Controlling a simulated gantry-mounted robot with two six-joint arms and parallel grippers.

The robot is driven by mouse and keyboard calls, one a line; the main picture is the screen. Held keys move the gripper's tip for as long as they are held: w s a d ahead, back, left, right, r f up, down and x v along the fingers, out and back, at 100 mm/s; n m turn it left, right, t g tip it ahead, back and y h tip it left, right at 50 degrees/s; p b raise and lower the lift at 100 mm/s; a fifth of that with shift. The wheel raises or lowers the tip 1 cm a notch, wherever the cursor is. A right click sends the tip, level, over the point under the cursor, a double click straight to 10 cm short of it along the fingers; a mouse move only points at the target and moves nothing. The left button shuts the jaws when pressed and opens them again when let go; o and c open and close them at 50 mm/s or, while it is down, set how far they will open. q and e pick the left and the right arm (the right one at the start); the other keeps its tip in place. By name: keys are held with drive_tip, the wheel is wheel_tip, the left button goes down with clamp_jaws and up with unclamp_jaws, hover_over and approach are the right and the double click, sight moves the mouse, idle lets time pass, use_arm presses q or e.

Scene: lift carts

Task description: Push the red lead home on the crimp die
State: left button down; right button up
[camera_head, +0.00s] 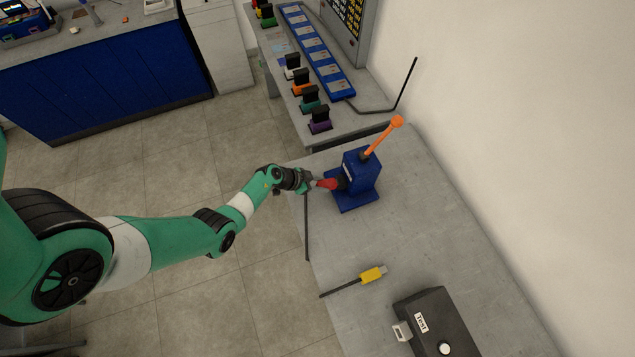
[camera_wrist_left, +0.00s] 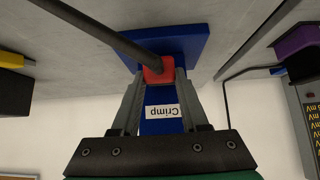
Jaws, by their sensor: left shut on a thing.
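The red lead (camera_head: 328,184) is held in my left gripper (camera_head: 313,182), its red end right at the front of the blue crimp press (camera_head: 366,178). In the left wrist view the shut fingers (camera_wrist_left: 158,82) grip the red lead (camera_wrist_left: 158,68) from both sides. Its dark cable runs to the upper left there. The press, labelled "Crimp" (camera_wrist_left: 162,112), shows behind it. I cannot tell how deep the red end sits in the die, which is hidden. The press has a raised orange handle (camera_head: 385,136). My right gripper is not in view.
A yellow lead (camera_head: 372,274) lies on the grey bench (camera_head: 450,235) near a dark box labelled "Test" (camera_head: 437,322). Several coloured plugs, including a purple one (camera_head: 320,121), stand by a blue strip (camera_head: 318,52) at the back. The bench right of the press is clear.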

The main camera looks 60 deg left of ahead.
use_arm(q)
drive_tip(key=shift+w+f, duration=0.1)
drive_tip(key=shift+w, duration=0.15)
drive_tip(key=shift+c, duration=1.7)
unclamp_jaws()
drive_tip(key=p+v, duration=0.5)
drive_tip(key=v, duration=0.2)
drive_tip(key=shift+r, duration=0.35)
drive_tip(key=shift+v, duration=2.05)
drive_tip(key=shift+s+f, duration=0.1)
drive_tip(key=shift+f, duration=0.05)
